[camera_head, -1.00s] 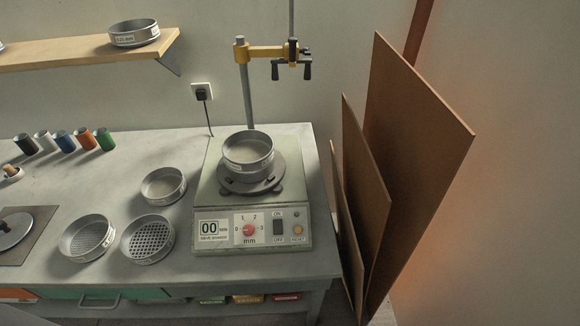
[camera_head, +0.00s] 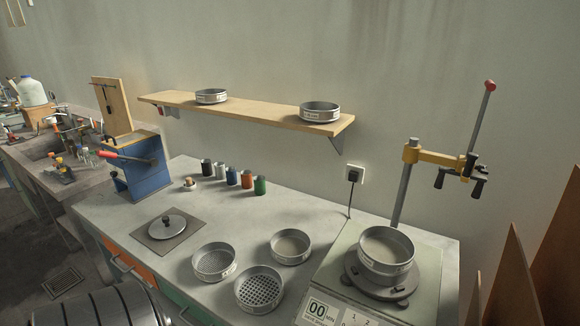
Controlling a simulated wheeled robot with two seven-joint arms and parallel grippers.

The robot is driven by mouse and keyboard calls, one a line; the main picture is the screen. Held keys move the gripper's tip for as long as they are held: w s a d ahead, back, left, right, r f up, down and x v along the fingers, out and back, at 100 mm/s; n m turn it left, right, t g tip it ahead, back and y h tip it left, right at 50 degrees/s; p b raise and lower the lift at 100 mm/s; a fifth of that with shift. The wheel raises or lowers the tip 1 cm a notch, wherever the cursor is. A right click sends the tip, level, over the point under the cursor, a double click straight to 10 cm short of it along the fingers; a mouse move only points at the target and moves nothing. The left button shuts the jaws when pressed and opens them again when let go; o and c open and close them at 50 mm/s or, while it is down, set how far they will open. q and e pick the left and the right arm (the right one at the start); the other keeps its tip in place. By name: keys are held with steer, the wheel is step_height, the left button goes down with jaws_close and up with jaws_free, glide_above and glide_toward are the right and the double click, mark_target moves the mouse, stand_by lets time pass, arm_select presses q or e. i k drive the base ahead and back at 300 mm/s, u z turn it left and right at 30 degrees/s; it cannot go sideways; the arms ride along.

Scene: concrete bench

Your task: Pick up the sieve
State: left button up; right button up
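Several round metal sieves are in view. Two sit on the wooden wall shelf, a left one (camera_head: 211,97) and a right one (camera_head: 320,112). Three stand on the bench: one with a fine perforated bottom (camera_head: 213,262), one with larger holes (camera_head: 259,289) and one with a plain-looking mesh (camera_head: 291,247). Another sieve (camera_head: 386,255) rests on the shaker's round plate. I cannot tell which one the task means. Neither gripper is in view.
The sieve shaker (camera_head: 335,277) stands at the bench's right, with a clamp post (camera_head: 404,185) behind it. A lid with a knob (camera_head: 167,226) lies on a dark square plate. Coloured cylinders (camera_head: 233,176) line the back. A blue device (camera_head: 140,172) stands left. Brown boards (camera_head: 512,285) lean at right.

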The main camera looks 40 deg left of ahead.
mark_target(215, 262)
steer(key=z, duration=0.45)
steer(key=k, duration=0.1)
steer(key=u, duration=2.4)
